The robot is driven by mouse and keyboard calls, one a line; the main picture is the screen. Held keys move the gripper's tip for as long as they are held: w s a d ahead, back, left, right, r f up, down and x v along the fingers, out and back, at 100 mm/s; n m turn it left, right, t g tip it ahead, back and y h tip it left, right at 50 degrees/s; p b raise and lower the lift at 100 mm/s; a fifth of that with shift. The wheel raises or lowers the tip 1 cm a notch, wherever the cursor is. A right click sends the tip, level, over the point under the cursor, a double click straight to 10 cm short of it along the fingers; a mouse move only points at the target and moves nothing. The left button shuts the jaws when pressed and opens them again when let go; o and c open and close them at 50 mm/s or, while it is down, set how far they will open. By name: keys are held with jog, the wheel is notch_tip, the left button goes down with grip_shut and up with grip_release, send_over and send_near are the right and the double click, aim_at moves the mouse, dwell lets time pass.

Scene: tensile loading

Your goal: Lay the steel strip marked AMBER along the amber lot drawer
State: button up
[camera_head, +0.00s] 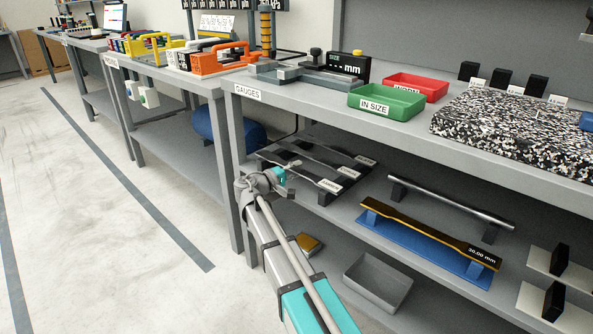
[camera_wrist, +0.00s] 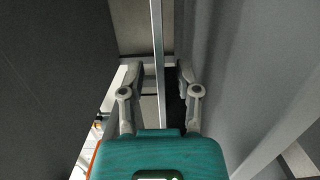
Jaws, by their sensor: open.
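Several flat strips lie on a dark rack (camera_head: 318,160) on the shelf under the gauges bench. Pale labels sit at the right ends of the strips, including a near label (camera_head: 330,185) and a far one (camera_head: 363,160). They are too small to read surely, so I cannot tell which strip is marked AMBER. My gripper (camera_head: 282,182) is at the left, near end of the rack. In the wrist view my gripper (camera_wrist: 160,76) has its fingers spread, with a narrow grey bar (camera_wrist: 157,50) seen between them, apart from both. I cannot identify an amber lot drawer surely.
A small amber-topped item (camera_head: 309,244) sits lower. The bench leg (camera_head: 229,170) stands left of my gripper.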

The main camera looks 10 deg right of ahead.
jog(key=v, duration=1.4)
jog(key=shift+s, duration=0.15)
jog(key=shift+d+f, duration=0.15)
jog(key=shift+d, duration=0.15)
jog(key=s+d+f+m+g+y, duration=0.3)
jog(key=s+d+f+g+y, duration=0.35)
jog(key=s+d+f, duration=0.45)
jog(key=s+f+m+g+y, duration=0.1)
jog(key=s+f+m+y, duration=0.1)
jog(key=s+f+y, duration=0.5)
jog(key=s+y, duration=0.2)
jog(key=s, duration=0.2)
jog(key=shift+s+f+g, duration=0.25)
jog(key=shift+s+g, duration=0.1)
jog(key=shift+s, duration=0.05)
jog(key=shift+d+y, duration=0.1)
jog(key=shift+y, duration=0.15)
